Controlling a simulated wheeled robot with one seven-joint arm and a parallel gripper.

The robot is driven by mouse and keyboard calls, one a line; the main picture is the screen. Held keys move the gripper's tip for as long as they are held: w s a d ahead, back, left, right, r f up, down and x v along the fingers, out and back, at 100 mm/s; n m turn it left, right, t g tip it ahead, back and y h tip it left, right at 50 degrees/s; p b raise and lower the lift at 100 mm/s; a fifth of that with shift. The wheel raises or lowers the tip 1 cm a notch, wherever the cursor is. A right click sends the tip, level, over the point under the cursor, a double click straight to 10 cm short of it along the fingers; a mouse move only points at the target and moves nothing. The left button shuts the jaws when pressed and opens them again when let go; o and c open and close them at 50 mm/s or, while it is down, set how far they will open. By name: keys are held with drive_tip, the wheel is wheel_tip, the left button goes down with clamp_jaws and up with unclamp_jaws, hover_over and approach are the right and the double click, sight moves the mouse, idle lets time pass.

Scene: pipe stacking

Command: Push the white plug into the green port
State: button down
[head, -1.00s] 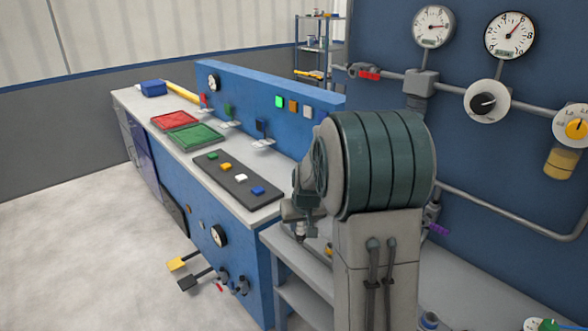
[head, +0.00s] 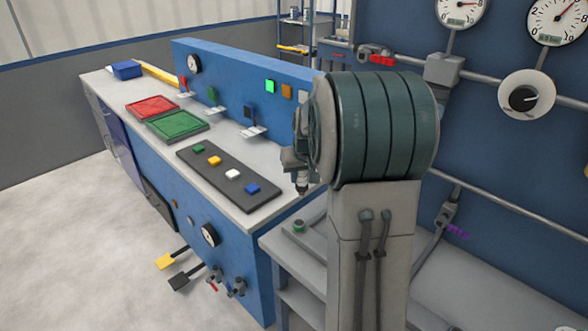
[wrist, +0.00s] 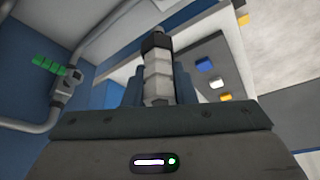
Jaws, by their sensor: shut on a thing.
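The white plug (wrist: 158,77) is a pale, segmented cylinder with a dark end. In the wrist view it stands between the two fingers of my gripper (wrist: 161,84), which is shut on it. In the head view my gripper (head: 301,168) is in the air beside the blue console's near end, partly hidden by my arm. A small dark-tipped end points down below it. A small round fitting with a green ring (head: 299,226), which looks like the green port, is on the low grey bench, below my gripper in the picture. Its opening is too small to make out.
The blue console (head: 235,85) carries a dark strip of coloured buttons (head: 215,170), a red tray (head: 152,107) and a green tray (head: 178,125). Pipes and a purple handle (head: 457,232) are on the right. The low grey bench (head: 400,285) has clear room.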

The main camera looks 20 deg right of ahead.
sight(300, 193)
drive_tip(key=shift+a+f+b, duration=0.2)
drive_tip(key=shift+f+b, duration=0.2)
drive_tip(key=shift+f, duration=0.2)
wheel_tip(300, 193, down, 7)
drive_tip(key=b, duration=0.4)
drive_tip(key=shift+a+r, duration=0.15)
drive_tip(key=shift+r, duration=0.05)
drive_tip(key=shift+f+b, duration=0.4)
drive_tip(key=shift+f, duration=0.2)
drive_tip(key=shift+f+b, duration=1.5)
drive_tip(key=shift+f, duration=0.2)
drive_tip(key=shift+r, duration=0.1)
drive_tip(key=c, duration=1.1)
unclamp_jaws()
